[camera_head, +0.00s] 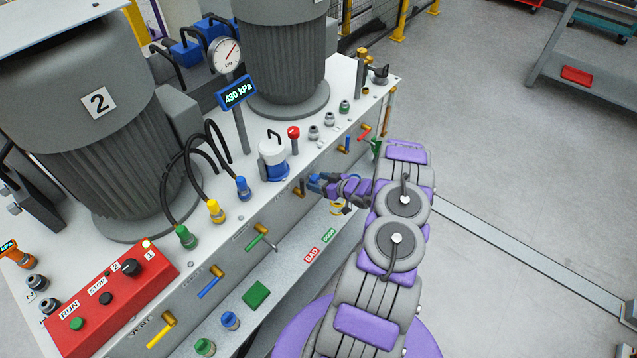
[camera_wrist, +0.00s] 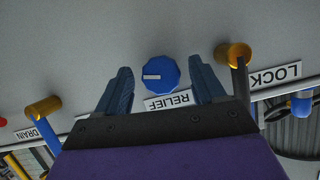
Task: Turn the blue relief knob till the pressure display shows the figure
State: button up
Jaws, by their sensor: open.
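The blue relief knob (camera_wrist: 160,75) is on the grey panel in the wrist view, with a pale pointer mark and a RELIEF label (camera_wrist: 168,100) beside it. My gripper (camera_wrist: 163,88) is open, one blue-grey finger on each side of the knob, with gaps between the fingers and the knob. In the head view my gripper (camera_head: 316,184) is at the front face of the bench, and the knob is hidden there or cannot be told from the fingers. The pressure display (camera_head: 237,94) reads 430 kPa and stands on a post under a round dial gauge (camera_head: 225,54).
A brass-hubbed lever with a LOCK label (camera_wrist: 275,76) is close beside one finger. A blue-handled DRAIN lever (camera_wrist: 44,115) is on the other side. A red RUN/STOP box (camera_head: 110,297) sits on the bench. The floor to the right is largely clear.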

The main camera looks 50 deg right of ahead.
jog(key=shift+w, duration=0.25)
jog(key=shift+c, duration=0.4)
jog(key=c, duration=1)
jog(key=shift+o, duration=0.2)
jog(key=shift+n+h+p, duration=0.35)
jog(key=shift+n+h, duration=0.25)
jog(key=shift+n, duration=0.2)
jog(key=shift+n+h, duration=0.5)
jog(key=shift+n, duration=0.2)
